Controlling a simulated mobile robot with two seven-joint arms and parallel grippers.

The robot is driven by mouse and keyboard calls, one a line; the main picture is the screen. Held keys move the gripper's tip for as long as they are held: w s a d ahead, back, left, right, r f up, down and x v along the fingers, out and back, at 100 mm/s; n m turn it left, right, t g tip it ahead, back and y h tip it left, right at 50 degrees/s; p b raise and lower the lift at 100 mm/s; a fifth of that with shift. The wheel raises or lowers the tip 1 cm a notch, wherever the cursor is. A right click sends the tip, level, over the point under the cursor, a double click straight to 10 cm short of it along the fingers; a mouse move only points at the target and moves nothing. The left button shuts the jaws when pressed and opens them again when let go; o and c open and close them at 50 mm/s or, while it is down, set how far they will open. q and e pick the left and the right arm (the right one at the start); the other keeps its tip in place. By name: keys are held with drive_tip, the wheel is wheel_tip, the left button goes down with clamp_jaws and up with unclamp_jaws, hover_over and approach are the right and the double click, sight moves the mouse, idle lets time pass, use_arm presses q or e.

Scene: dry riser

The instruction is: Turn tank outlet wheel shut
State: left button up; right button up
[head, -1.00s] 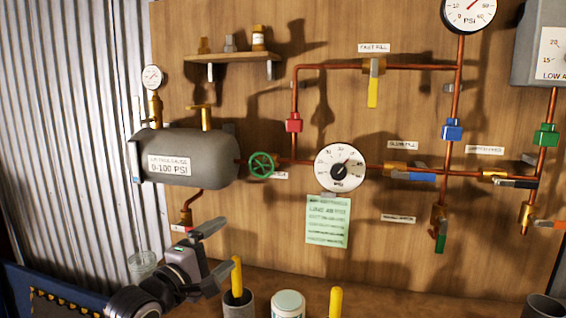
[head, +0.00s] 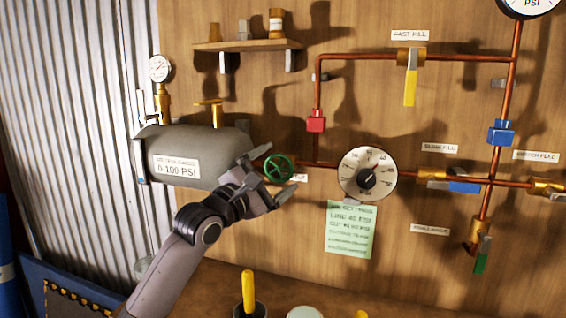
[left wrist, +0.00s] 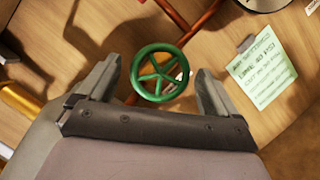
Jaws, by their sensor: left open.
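The tank outlet wheel is a green spoked handwheel (head: 279,168) on the copper pipe just right of the grey tank (head: 225,150). My left gripper (head: 262,180) is open, close to the wheel at its lower left. In the left wrist view the green wheel (left wrist: 160,73) sits ahead of the gap between the open fingers (left wrist: 163,88), apart from both. Nothing is held. My right gripper is in neither current view.
A round dial gauge (head: 367,174) is right of the wheel, with a green settings note (head: 351,229) below it. A red fitting (head: 316,121) is on the pipe above. A yellow-handled item (head: 248,291) stands in a cup on the bench below.

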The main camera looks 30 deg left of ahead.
use_arm(q)
drive_tip(key=shift+x, duration=1.4)
drive_tip(key=c, duration=1)
drive_tip(key=shift+o, duration=0.2)
drive_tip(key=shift+m, duration=0.4)
drive_tip(key=m+g, duration=0.1)
drive_tip(key=m, duration=0.2)
drive_tip(key=shift+f+m+g+h, duration=0.15)
drive_tip(key=shift+m+g, duration=0.2)
drive_tip(key=shift+m, duration=0.5)
drive_tip(key=shift+m+g+h, duration=0.15)
drive_tip(key=shift+m+g, duration=0.2)
drive_tip(key=shift+m, duration=0.5)
